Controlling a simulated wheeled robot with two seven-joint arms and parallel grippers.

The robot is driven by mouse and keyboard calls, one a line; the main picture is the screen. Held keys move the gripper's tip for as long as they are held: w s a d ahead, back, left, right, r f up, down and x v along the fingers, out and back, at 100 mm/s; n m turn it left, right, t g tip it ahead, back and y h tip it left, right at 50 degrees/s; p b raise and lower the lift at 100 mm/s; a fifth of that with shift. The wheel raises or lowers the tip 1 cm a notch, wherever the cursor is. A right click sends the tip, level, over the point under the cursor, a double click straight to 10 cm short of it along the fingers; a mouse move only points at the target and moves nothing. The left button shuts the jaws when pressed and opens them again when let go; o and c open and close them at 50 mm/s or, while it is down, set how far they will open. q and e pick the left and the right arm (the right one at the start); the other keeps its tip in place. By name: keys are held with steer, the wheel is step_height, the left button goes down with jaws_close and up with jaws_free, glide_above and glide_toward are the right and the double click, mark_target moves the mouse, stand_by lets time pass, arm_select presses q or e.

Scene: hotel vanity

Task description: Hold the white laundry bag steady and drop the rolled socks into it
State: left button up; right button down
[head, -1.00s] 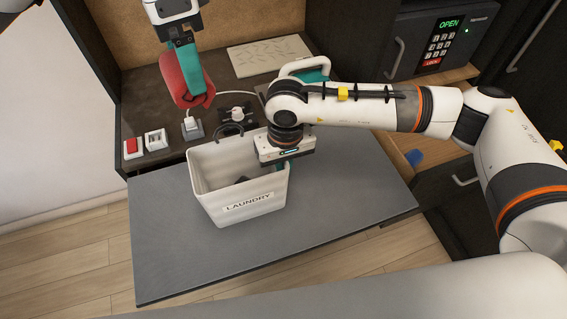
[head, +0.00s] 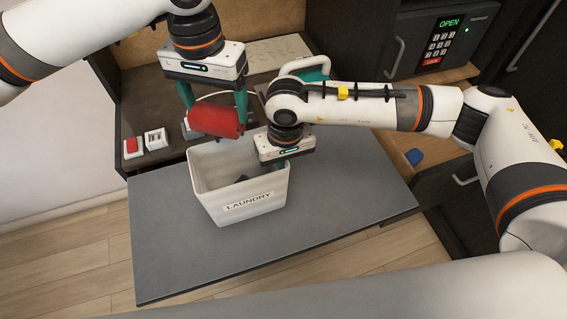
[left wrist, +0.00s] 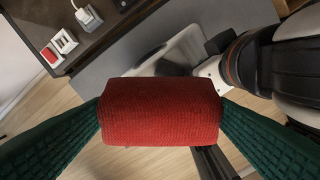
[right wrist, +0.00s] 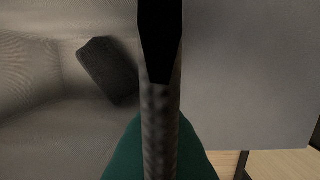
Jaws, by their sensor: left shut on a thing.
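The red rolled socks (head: 214,120) are held between the green fingers of my left gripper (head: 215,112), above the back rim of the bag. In the left wrist view the roll (left wrist: 160,112) lies crosswise between both fingers. The white laundry bag (head: 240,203) stands upright and open on the grey surface, its LAUNDRY label facing front. My right gripper (head: 283,166) is at the bag's right rim. In the right wrist view its green fingers (right wrist: 160,140) show on both sides of the bag's wall, closed on it; the fingertips are mostly hidden.
A dark item (right wrist: 108,70) lies inside the bag. The grey board (head: 340,215) is clear right of the bag and in front. Switches (head: 133,147) sit at the back left. A safe (head: 440,40) with a keypad stands at the back right.

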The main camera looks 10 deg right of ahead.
arm_select(q)
steer(key=shift+f, duration=2.75)
steer(key=o, duration=1)
step_height(320, 180, up, 12)
arm_select(e)
steer(key=c, duration=1.6)
jaws_free()
